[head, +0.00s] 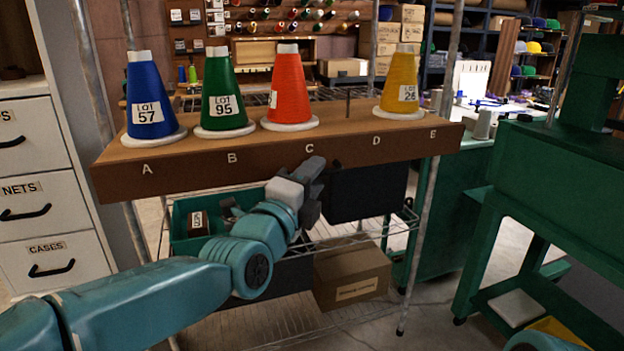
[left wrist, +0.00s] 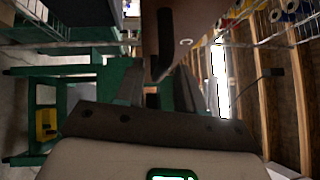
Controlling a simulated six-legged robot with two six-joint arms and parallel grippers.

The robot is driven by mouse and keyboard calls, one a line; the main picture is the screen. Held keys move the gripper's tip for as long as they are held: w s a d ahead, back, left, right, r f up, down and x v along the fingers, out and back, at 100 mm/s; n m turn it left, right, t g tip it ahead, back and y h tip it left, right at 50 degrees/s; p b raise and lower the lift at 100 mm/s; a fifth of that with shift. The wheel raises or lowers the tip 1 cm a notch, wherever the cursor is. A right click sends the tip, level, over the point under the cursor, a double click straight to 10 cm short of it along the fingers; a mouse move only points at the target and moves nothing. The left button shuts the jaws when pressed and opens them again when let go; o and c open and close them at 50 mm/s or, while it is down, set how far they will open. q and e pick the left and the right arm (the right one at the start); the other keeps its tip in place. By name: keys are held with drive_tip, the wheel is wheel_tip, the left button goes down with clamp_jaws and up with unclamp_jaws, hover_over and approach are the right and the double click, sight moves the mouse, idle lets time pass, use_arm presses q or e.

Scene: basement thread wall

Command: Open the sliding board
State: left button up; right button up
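The brown wooden board (head: 270,155), lettered A to E along its front face, spans the middle of the head view. Blue (head: 149,95), green (head: 222,95), red (head: 288,90) and yellow (head: 400,85) thread cones stand on it; a bare peg (head: 348,102) stands above D. My left gripper (head: 314,172) is at the board's lower front edge, below C. In the left wrist view, its fingers (left wrist: 158,92) are apart, with a black bar-like piece (left wrist: 165,42) on a brown surface just beyond them. I cannot tell whether they touch it. My right gripper is not in view.
Below the board, a wire rack holds a green bin (head: 180,222), a dark bin (head: 365,192) and a cardboard box (head: 350,275). White drawers (head: 35,195) stand at the left. Green machinery (head: 560,170) fills the right. Some floor shows between the rack and machinery.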

use_arm(q)
drive_tip(key=v, duration=1.6)
drive_tip(key=shift+f, duration=0.2)
drive_tip(key=shift+s+a, duration=0.1)
drive_tip(key=shift+a, duration=0.1)
